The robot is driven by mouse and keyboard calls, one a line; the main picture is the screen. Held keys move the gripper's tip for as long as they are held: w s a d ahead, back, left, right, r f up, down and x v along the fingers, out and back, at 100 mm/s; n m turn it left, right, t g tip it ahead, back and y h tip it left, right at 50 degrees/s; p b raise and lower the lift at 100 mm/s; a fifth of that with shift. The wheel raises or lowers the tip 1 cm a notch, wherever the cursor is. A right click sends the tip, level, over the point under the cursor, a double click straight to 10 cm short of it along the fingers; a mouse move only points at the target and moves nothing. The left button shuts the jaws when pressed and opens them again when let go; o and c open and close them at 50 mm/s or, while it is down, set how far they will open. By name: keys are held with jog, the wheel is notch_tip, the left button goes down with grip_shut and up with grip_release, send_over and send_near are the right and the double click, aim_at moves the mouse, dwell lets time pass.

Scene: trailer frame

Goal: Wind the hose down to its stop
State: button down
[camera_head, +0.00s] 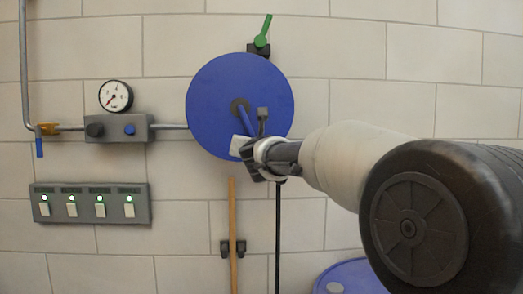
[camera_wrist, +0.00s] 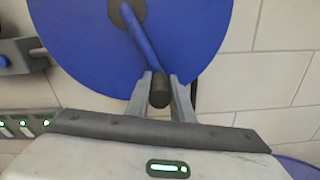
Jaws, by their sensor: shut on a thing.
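The hose reel is a big blue disc (camera_head: 215,95) on the tiled wall, also filling the top of the wrist view (camera_wrist: 75,35). A blue crank arm (camera_wrist: 143,38) runs from its dark hub down and slightly right to a dark knob (camera_wrist: 160,94). My gripper (camera_wrist: 161,80) is shut on this knob, one grey finger on each side of it. In the head view my gripper (camera_head: 251,136) is in front of the disc's lower right part and hides the knob's end. A thin black hose (camera_head: 278,235) hangs straight down below the reel; its lower end is out of view.
A green lever (camera_head: 263,35) sits just above the disc. A grey valve block (camera_head: 130,129) with a gauge (camera_head: 116,96) and pipes is at left, above a switch panel (camera_head: 90,204) with lit green lamps. A wooden pole (camera_head: 232,240) stands below; a blue drum (camera_head: 350,276) is at bottom right.

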jog(key=shift+a, duration=0.35)
jog(key=c, duration=1.6)
grip_release()
jog(key=shift+a+f, duration=0.1)
jog(key=shift+o, duration=0.2)
jog(key=shift+m, duration=0.3)
jog(key=shift+s, duration=0.1)
